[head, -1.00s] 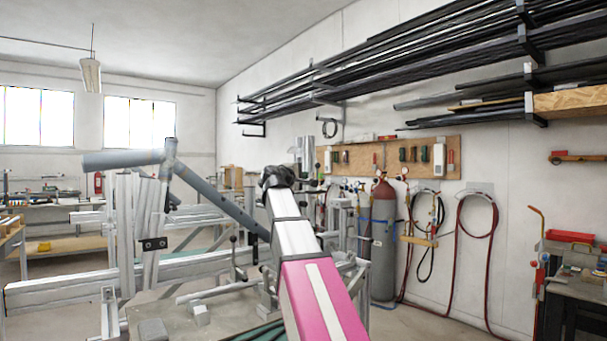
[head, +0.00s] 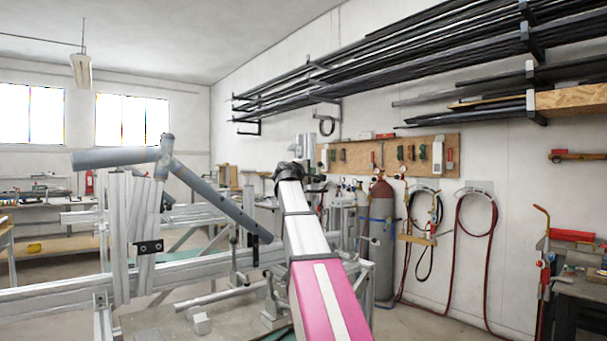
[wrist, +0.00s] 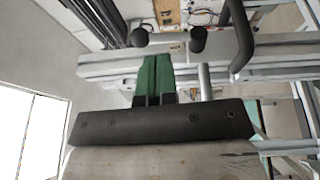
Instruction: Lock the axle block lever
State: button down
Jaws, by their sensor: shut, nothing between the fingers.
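My gripper (wrist: 154,64) shows in the wrist view as two green fingers side by side, shut and empty. Their tips are in front of the jig's pale aluminium rail (wrist: 105,66). Just right of the fingers stands a grey rod (wrist: 205,82), with a dark round knob (wrist: 198,39) above it. Another dark knob (wrist: 140,38) is above the fingers, and a dark curved bar (wrist: 241,40) is farther right. I cannot tell which of these is the axle block lever, or whether the fingers touch anything. In the head view my arm hides my gripper.
In the head view, grey frame tubes (head: 215,199) are held on the aluminium jig (head: 70,295), left of my arm. A gas cylinder (head: 381,240) and red hoses (head: 459,250) stand along the right wall. A workbench (head: 575,290) is at the far right.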

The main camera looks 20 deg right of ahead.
jog(key=shift+x, duration=1.95)
